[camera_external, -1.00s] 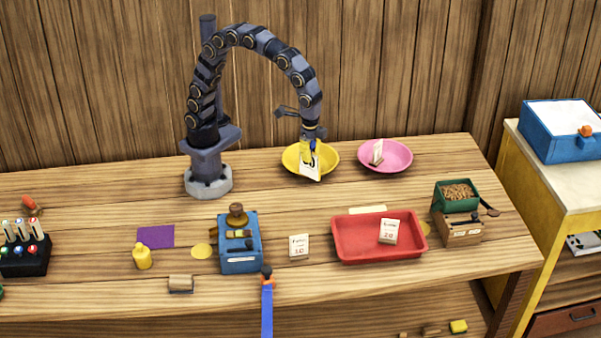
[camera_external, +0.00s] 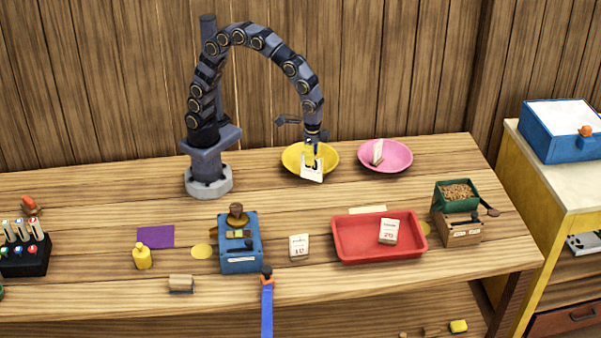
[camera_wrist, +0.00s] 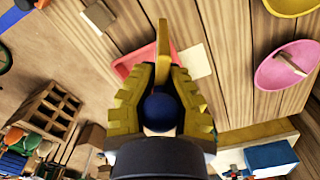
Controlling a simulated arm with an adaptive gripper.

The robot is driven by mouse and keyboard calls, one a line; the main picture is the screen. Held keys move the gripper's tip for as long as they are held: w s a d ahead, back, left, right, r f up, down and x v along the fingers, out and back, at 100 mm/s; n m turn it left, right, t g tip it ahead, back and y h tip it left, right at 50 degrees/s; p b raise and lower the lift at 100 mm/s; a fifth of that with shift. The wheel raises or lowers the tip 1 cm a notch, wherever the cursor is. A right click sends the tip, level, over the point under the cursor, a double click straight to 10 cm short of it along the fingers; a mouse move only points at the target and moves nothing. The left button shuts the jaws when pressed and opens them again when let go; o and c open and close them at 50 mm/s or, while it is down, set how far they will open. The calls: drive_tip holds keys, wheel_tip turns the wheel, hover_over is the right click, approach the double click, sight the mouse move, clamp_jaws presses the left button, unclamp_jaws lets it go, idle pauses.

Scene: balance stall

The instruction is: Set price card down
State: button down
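My gripper (camera_external: 311,153), with yellow fingers, is shut on a white price card (camera_external: 312,173) with dark marks. It holds the card in front of the yellow dish (camera_external: 291,166); I cannot tell whether the card touches the dish or table. In the wrist view, the gripper (camera_wrist: 163,75) has the card (camera_wrist: 164,38) between its fingertips, seen nearly edge-on as a thin tan strip. Other price cards stand on the table (camera_external: 299,247), in the red tray (camera_external: 345,257) and in the pink dish (camera_external: 402,163).
A green bin of brown bits (camera_external: 457,204) stands at the right. Bare planks lie between the dishes and the front row.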

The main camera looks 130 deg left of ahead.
drive_tip(key=s+a+f+n, duration=0.5)
drive_tip(key=s+a+f, duration=0.2)
drive_tip(key=s+f, duration=0.2)
drive_tip(key=shift+s+n, duration=0.25)
drive_tip(key=shift+n, duration=0.15)
drive_tip(key=shift+a, duration=0.1)
wheel_tip(320, 180, down, 9)
drive_tip(key=shift+f, duration=0.2)
drive_tip(key=shift+f, duration=0.1)
drive_tip(key=c, duration=1.2)
unclamp_jaws()
drive_tip(key=shift+o, duration=0.2)
